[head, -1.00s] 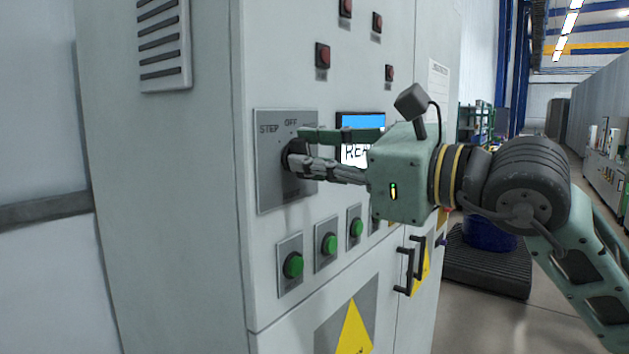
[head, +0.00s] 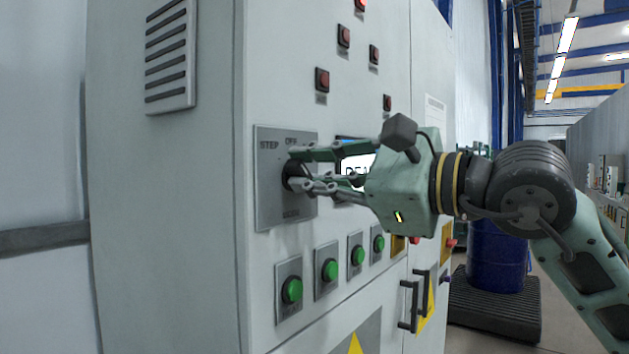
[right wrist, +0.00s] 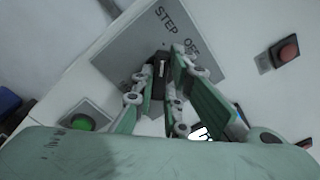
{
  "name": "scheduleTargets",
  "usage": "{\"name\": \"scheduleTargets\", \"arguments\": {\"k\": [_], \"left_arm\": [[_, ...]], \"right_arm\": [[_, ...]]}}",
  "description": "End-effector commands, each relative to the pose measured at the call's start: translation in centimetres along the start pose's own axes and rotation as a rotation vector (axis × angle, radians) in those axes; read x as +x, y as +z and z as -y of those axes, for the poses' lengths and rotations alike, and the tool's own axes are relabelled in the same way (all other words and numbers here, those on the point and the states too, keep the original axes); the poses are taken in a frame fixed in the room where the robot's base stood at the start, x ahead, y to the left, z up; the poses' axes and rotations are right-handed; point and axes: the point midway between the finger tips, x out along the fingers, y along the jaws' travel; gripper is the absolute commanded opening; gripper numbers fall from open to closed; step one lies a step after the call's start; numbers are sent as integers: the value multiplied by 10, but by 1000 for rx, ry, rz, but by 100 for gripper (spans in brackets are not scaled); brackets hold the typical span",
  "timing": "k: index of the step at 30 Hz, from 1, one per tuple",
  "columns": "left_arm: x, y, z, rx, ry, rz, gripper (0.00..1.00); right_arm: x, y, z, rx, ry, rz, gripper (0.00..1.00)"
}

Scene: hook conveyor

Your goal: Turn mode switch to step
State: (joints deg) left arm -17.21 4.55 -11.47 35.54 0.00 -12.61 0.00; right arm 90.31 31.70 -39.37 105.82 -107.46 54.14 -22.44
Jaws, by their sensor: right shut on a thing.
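The mode switch is a dark rotary knob (head: 290,176) on a grey plate (head: 270,212) on the cabinet front. The plate has STEP at its upper left, OFF at its top, and another label low down that is hard to read. My right gripper (head: 298,170) is shut on the knob from the right, and its fingers hide much of it. In the right wrist view the dark knob (right wrist: 160,66) sits between the green fingers of the gripper (right wrist: 164,82), below the words STEP and OFF. My left gripper is not in view.
Green push buttons (head: 292,290) run in a row below the plate. Red buttons (head: 322,79) sit above it. A screen (head: 357,163) is partly hidden behind my gripper. Black door handles (head: 412,303) stick out at lower right. A blue drum (head: 497,258) stands behind.

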Motion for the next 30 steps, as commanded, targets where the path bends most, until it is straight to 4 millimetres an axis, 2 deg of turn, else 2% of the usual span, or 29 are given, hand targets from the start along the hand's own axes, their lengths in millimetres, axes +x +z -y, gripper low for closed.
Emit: {"name": "scheduleTargets", "arguments": {"k": [8,9,15,25,30], "left_arm": [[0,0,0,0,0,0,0],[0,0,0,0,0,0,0],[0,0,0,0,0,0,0],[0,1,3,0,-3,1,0],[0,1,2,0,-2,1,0]], "right_arm": [[0,0,0,-7,0,0,0],[0,0,0,-7,0,0,13],[0,0,0,-5,0,0,31],[-2,0,0,-3,-1,0,31],[-20,-1,1,-3,-4,-1,31]]}}
